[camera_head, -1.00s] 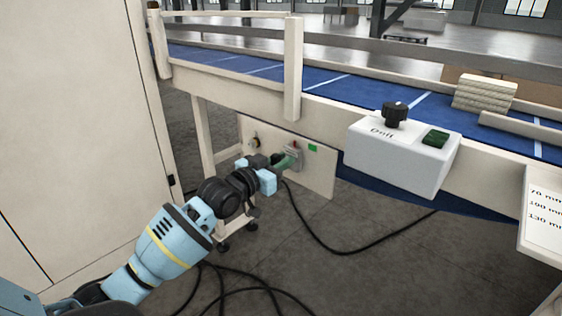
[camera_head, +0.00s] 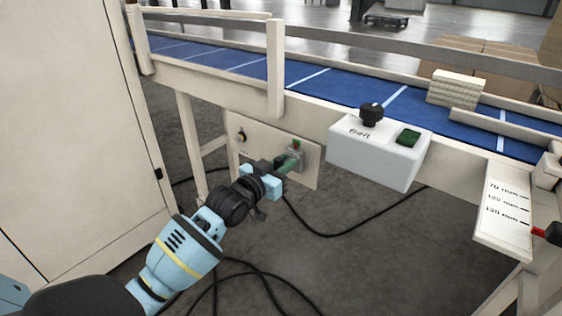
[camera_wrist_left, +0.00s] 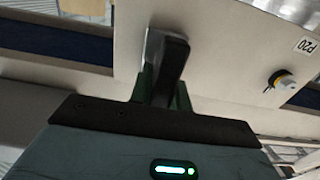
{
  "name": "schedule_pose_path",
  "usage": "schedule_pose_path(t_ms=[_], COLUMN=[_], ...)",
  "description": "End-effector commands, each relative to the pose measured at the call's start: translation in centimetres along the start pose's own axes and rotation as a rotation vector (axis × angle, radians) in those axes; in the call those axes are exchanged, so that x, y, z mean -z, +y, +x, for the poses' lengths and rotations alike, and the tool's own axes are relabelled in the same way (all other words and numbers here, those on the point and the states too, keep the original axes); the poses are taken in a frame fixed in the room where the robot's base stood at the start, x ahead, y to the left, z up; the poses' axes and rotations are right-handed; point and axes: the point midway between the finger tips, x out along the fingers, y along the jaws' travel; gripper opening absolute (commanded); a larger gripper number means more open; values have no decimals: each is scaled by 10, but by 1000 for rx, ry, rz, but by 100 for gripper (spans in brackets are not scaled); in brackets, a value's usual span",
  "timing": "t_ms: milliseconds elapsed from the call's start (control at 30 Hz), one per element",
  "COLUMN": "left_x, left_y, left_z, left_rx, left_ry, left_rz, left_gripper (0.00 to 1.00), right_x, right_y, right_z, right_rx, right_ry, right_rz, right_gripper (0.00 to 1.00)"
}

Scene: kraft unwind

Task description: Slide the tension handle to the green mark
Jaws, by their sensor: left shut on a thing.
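The tension handle (camera_head: 297,157) is on the pale panel (camera_head: 262,144) below the conveyor. My left gripper (camera_head: 288,165) reaches it from the front left and is shut on it, its green fingers covering part of it. In the left wrist view the dark handle (camera_wrist_left: 172,65) stands between the fingers (camera_wrist_left: 165,95). The green mark (camera_head: 296,143) shows as a small patch just above the handle, partly covered. I cannot tell whether the two line up exactly. The mark does not show in the left wrist view. My right gripper is out of view.
The blue conveyor (camera_head: 325,79) runs above the panel. A white control box (camera_head: 376,158) with a black knob (camera_head: 371,115) and green button (camera_head: 408,137) hangs to the right. A tall pale cabinet (camera_head: 70,120) stands left. Black cables (camera_head: 330,235) lie on the floor.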

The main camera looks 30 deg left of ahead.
Motion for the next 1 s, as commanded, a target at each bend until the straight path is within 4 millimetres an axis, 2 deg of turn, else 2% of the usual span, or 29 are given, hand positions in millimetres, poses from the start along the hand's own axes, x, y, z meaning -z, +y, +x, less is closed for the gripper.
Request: schedule_pose_path(t_ms=[33,67,200,567,667,1000], left_x=[0,0,0,0,0,0], left_y=[0,0,0,0,0,0], left_z=[0,0,0,-4,-12,-61], left_rx=[-1,-1,-1,-1,-1,-1], left_ry=[1,1,1,1,0,0], left_rz=[0,0,0,0,0,0], left_gripper=[0,21,39,40,40,40], right_x=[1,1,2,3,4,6], right_y=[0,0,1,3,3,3], right_z=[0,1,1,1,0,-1], right_rx=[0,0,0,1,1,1], right_ry=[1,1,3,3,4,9], right_rz=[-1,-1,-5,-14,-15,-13], right_gripper=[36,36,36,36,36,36])
